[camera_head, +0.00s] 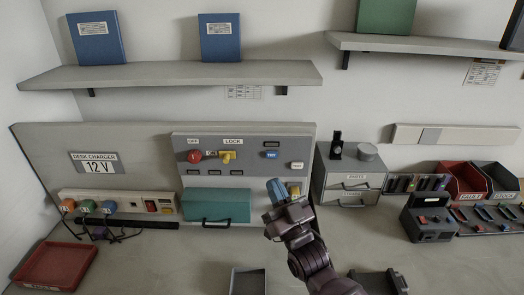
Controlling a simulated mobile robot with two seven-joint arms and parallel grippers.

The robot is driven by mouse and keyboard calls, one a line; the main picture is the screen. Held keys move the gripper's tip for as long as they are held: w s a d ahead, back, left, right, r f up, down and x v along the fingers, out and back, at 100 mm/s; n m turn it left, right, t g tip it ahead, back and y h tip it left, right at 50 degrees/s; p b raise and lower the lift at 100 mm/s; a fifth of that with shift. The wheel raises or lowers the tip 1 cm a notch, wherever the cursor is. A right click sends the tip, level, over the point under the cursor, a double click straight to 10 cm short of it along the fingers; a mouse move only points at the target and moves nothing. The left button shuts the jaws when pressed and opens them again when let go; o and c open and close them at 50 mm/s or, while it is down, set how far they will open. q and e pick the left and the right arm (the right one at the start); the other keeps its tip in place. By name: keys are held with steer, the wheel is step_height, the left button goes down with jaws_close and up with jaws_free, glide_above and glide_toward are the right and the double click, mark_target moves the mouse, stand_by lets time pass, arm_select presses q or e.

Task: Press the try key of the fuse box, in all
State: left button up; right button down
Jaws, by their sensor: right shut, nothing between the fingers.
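The fuse box (240,142) is a grey panel on the back wall in the head view. It bears a red round knob (195,156) under OFF, a yellow lever (228,156) under LOCK, a blue try key (271,154) and a white key (297,165) below right of it. My right gripper (284,191) is shut and empty, in front of the panel's lower right, below the try key and apart from it in the picture. Blue and yellow parts show at its tip; I cannot tell what they belong to. My left gripper is not in view.
A teal box (216,205) stands left of my right gripper. Grey drawers (350,180) stand to the right, with a small dark device (429,220) farther right. The desk charger (118,204) with coloured plugs is at the left. A red tray (55,267) lies front left.

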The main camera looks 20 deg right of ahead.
mark_target(272, 154)
steer(key=shift+r, duration=0.1)
stand_by(0.3)
steer(key=w+d+b, duration=0.2)
steer(key=w+b, duration=0.1)
steer(key=w, duration=0.5)
steer(key=shift+w+d, duration=0.2)
steer(key=shift+w, duration=0.05)
stand_by(0.7)
stand_by(0.8)
steer(key=shift+w, duration=0.15)
stand_by(0.5)
steer(key=shift+w+d, duration=0.1)
steer(key=shift+w, duration=0.15)
